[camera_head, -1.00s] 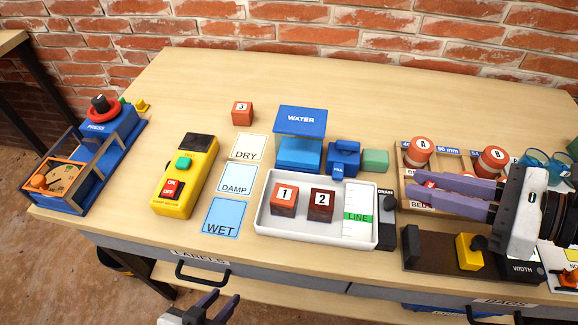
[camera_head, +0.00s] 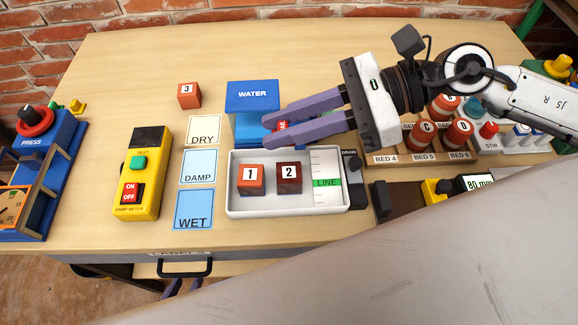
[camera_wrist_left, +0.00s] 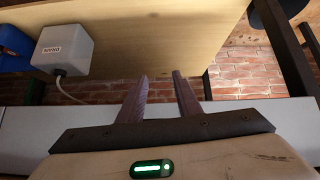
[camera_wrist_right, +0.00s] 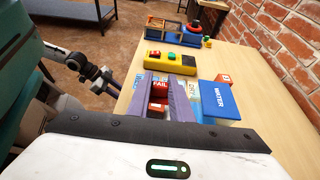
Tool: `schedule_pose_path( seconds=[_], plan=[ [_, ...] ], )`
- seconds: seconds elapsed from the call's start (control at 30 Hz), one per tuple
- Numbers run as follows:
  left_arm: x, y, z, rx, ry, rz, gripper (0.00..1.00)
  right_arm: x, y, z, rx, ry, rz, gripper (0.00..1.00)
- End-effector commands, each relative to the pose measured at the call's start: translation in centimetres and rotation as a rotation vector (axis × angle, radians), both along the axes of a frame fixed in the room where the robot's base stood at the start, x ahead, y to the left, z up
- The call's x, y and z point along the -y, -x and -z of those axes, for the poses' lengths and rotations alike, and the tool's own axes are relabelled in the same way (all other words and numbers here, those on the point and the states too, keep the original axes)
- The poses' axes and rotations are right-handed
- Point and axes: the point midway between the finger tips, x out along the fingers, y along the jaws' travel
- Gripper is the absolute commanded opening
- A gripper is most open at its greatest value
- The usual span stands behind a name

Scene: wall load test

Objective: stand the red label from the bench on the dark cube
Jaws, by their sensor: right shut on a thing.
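The red label (camera_wrist_right: 160,85), marked FAIL, is between the fingers of my right gripper (camera_wrist_right: 165,98) in the right wrist view. In the head view my right gripper (camera_head: 281,122) is shut on it, above the back of the tray near the blue WATER box; only a small red part (camera_head: 281,125) shows. The dark cube (camera_head: 289,178), numbered 2, sits in the white tray, in front of the gripper and apart from it. My left gripper (camera_wrist_left: 161,95) is open and empty, low at the bench front; its fingertips (camera_head: 183,287) barely show in the head view.
The white tray (camera_head: 233,208) also holds orange cube 1 (camera_head: 250,180), left of the dark cube, and a green LINE strip (camera_head: 327,183). The blue WATER box (camera_head: 252,97) stands behind. Orange cube 3 (camera_head: 189,96) and a yellow meter (camera_head: 143,175) are left. Bottles stand in racks at right.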

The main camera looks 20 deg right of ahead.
Motion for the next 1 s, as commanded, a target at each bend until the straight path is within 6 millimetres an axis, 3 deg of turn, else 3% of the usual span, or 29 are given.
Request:
schedule_pose_path(
  seconds=[0.7,1.0],
  plan=[
    [-0.1,-0.1,0.2,0.003,-0.002,0.0,0.31,0.7,-0.1,9.6,-0.002,-0.004,0.029,0.0],
    [0.1,-0.1,0.1,0.003,-0.001,0.003,0.31,0.7,-0.2,10.5,0.003,-0.001,0.027,0.0]
  ],
)
